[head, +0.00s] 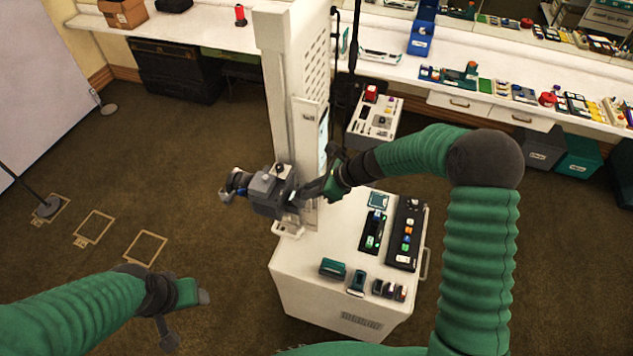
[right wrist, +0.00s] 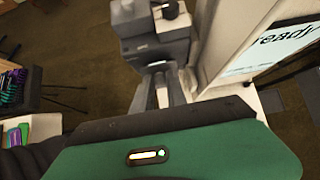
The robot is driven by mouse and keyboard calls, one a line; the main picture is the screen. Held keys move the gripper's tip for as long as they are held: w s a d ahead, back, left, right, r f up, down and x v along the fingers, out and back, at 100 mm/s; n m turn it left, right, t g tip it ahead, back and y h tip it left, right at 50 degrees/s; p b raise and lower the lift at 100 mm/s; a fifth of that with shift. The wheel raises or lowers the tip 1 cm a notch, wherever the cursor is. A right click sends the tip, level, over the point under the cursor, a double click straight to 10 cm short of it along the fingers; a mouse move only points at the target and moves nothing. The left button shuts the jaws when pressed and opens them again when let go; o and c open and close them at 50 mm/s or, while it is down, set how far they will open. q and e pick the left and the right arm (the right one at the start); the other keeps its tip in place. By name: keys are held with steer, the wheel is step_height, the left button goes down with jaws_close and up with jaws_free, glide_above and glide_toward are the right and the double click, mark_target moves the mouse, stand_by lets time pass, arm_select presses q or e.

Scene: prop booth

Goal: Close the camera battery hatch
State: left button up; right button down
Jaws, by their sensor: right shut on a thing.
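A dark grey camera (head: 268,192) is mounted on the side of the white column, with its lens toward the left. In the right wrist view the camera (right wrist: 155,42) stands straight ahead, its grey body beside the column. My right gripper (head: 300,197) reaches in from the right and is at the camera's near side. Its fingers (right wrist: 163,95) are shut on a small pale part at the camera's lower body, which looks like the battery hatch; the fingers hide most of it, so its angle cannot be told. My left gripper (head: 187,318) hangs open and empty over the floor at lower left.
The white column (head: 290,100) with a screen (right wrist: 285,45) stands close to my right gripper. A white cart (head: 310,290) below holds batteries and small cases. A long counter (head: 480,75) with props runs along the back.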

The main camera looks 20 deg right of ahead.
steer(key=shift+w+a+r+h, duration=0.3)
steer(key=shift+a+r+h, duration=0.05)
steer(key=shift+r+h, duration=0.15)
steer(key=shift+w+a+f+g+h, duration=0.1)
steer(key=shift+w+a+g+h, duration=0.25)
steer(key=shift+a+g+h, duration=0.3)
steer(key=h, duration=0.1)
steer(key=w+a+g+h, duration=0.1)
steer(key=g+h, duration=0.1)
steer(key=shift+w+a+f+h, duration=0.15)
steer(key=shift+a+f+h, duration=0.1)
steer(key=shift+a, duration=0.15)
arm_select(q)
steer(key=shift+r, duration=0.45)
arm_select(e)
steer(key=shift+w+a+f+g+h, duration=0.15)
steer(key=shift+a+g+h, duration=0.1)
steer(key=shift+g+h, duration=0.2)
steer(key=shift+w+a+f+g+h, duration=0.1)
steer(key=shift+w+a+g+h, duration=0.15)
steer(key=shift+h, duration=0.2)
steer(key=shift+s, duration=0.15)
steer(key=c, duration=1.4)
jaws_free()
steer(key=shift+f, duration=0.1)
arm_select(q)
steer(key=shift+w, duration=0.2)
arm_select(e)
steer(key=shift+o, duration=0.3)
steer(key=shift+w, duration=0.2)
